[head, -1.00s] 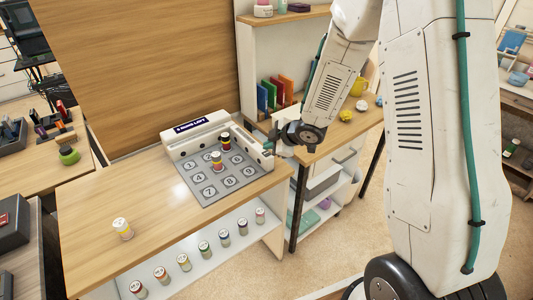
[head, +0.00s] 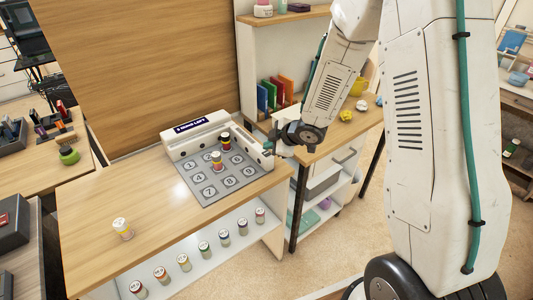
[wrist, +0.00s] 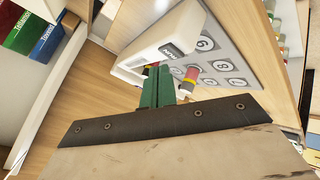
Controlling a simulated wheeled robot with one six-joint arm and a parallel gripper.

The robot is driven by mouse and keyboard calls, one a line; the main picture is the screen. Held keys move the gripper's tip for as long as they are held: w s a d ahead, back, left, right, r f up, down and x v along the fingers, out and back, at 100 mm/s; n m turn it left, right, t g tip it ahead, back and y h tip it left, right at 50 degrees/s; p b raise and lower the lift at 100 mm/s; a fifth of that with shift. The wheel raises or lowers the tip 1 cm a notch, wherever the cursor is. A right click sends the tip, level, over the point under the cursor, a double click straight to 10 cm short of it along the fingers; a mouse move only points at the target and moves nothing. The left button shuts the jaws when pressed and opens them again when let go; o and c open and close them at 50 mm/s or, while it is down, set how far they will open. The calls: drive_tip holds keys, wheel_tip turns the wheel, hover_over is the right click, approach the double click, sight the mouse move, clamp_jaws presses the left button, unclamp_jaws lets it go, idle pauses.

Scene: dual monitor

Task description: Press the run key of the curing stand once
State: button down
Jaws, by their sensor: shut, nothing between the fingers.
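The curing stand (head: 196,138) is a white bar-like housing with a dark label, set behind and beside a grey plate (head: 208,197) with numbered circles. Two banded vials stand on the plate, one near the middle (head: 217,161) and one at the back (head: 225,141). My gripper (head: 273,148) is at the stand's right end, close to it; contact cannot be told. In the wrist view its green fingers (wrist: 157,86) are together and empty, in front of the white housing (wrist: 165,42). I cannot make out the run key; the fingers and wrist may hide it.
A lone vial (head: 122,229) stands at the front left of the wooden table (head: 150,200). Several vials line a lower white shelf (head: 210,262). Coloured binders (head: 275,94) stand on a shelf behind. A side desk with a yellow mug (head: 358,87) lies right of my gripper.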

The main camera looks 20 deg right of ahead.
sight(269, 154)
drive_tip(key=shift+f, duration=0.15)
drive_tip(key=shift+f, duration=0.3)
drive_tip(key=shift+f, duration=0.35)
idle(0.6)
drive_tip(key=shift+r, duration=0.8)
drive_tip(key=shift+r, duration=2.5)
